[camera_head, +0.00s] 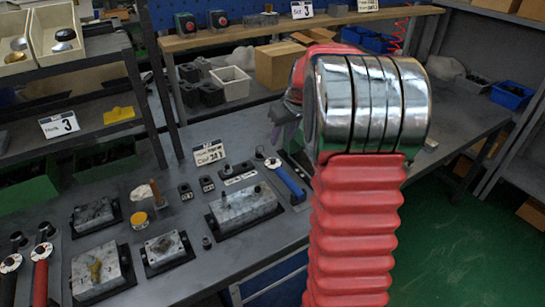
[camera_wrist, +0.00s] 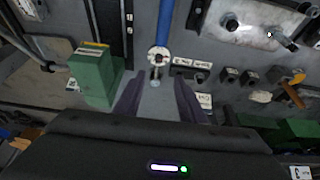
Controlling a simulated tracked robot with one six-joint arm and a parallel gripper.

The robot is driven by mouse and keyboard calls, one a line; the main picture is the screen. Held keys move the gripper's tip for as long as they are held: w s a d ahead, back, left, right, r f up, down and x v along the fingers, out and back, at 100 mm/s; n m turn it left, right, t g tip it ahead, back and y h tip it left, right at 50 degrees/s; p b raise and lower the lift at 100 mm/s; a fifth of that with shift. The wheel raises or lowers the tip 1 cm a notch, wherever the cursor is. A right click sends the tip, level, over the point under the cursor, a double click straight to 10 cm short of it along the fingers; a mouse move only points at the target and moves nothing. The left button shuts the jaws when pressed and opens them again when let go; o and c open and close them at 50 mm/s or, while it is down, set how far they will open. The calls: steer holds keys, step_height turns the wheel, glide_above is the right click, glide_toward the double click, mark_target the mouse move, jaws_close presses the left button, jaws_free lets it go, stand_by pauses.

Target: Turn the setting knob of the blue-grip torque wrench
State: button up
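The blue-grip torque wrench (camera_head: 290,184) lies on the grey bench, its round white dial end towards the back. In the wrist view its blue grip (camera_wrist: 163,22) runs up from the white dial (camera_wrist: 158,56). A small metal knob or stem (camera_wrist: 155,73) shows just below the dial. My gripper (camera_wrist: 158,80) is open, its two dark fingers apart on either side of this knob in the picture; I see no contact. In the head view my gripper (camera_head: 280,135) is partly hidden by my arm, above and behind the wrench's dial end.
Metal valve blocks (camera_head: 243,206) stand on black bases left of the wrench. Small black fittings and a label card (camera_head: 210,153) are near its dial. A red-grip wrench (camera_head: 41,275) lies far left. A green box (camera_wrist: 95,78) stands close beside my gripper in the wrist view.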

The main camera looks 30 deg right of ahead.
mark_target(273, 160)
steer(key=shift+d+f, duration=0.1)
steer(key=shift+d, duration=0.1)
steer(key=shift+w, duration=0.1)
steer(key=x, duration=1.3)
steer(key=shift+w+f, duration=0.15)
steer(key=shift+f, duration=0.2)
steer(key=shift+c, duration=0.2)
jaws_close()
steer(key=shift+a, duration=0.15)
